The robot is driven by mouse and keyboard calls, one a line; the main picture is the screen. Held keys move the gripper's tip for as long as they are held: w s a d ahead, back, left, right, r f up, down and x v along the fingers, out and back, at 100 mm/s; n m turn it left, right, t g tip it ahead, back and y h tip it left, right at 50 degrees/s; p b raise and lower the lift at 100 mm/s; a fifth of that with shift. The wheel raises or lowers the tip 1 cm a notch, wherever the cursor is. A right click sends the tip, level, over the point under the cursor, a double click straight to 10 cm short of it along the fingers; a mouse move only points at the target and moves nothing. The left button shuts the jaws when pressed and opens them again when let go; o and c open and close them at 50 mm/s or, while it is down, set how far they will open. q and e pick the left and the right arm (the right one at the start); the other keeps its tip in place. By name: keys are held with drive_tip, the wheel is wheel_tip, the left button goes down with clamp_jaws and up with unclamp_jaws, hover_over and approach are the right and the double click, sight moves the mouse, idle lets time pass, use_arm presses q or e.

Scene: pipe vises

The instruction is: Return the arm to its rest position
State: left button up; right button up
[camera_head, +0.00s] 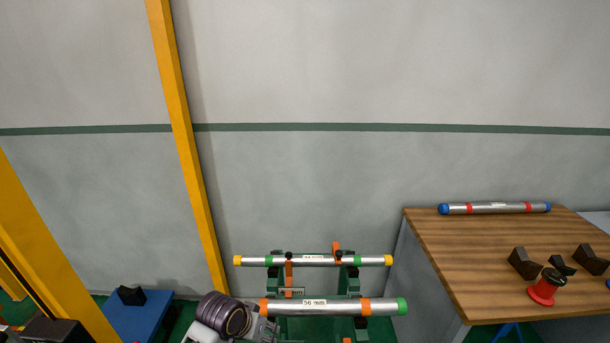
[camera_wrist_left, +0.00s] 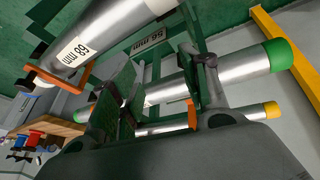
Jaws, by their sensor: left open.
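My left arm comes in at the bottom of the head view, and its gripper (camera_head: 268,326) is at the left end of the nearer silver pipe (camera_head: 335,307), which has orange bands and a green right cap. In the left wrist view the open fingers (camera_wrist_left: 160,72) are apart. A green-capped pipe (camera_wrist_left: 237,66) crosses behind them, and I see nothing gripped. A pipe labelled 68 mm (camera_wrist_left: 112,25) lies at upper left in an orange clamp (camera_wrist_left: 62,78). My right gripper is not in view.
A yellow-capped pipe (camera_head: 315,260) rests in green vises behind the nearer pipe. A wooden table (camera_head: 450,248) at right carries a blue-capped pipe (camera_head: 495,208), dark V-blocks (camera_head: 524,263) and a red spool-like object (camera_head: 546,288). Yellow posts (camera_head: 186,140) stand left; a blue stand (camera_head: 140,315) is low left.

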use_arm(q)
drive_tip(key=shift+s+a+n+y, duration=0.5)
drive_tip(key=shift+s+a+y, duration=0.8)
drive_tip(key=shift+s+a, duration=5.05)
drive_tip(key=s+d+f+g, duration=0.1)
drive_tip(key=s+f, duration=0.1)
drive_tip(key=f, duration=1.5)
drive_tip(key=s+d+f+g, duration=0.1)
drive_tip(key=s+f, duration=0.1)
drive_tip(key=f, duration=1.4)
drive_tip(key=s+a+f, duration=0.2)
drive_tip(key=s+f, duration=0.8)
drive_tip(key=s, duration=0.1)
drive_tip(key=s+a+f+g, duration=0.1)
drive_tip(key=s+a+f, duration=0.1)
drive_tip(key=s+f, duration=0.8)
drive_tip(key=shift+s, duration=0.8)
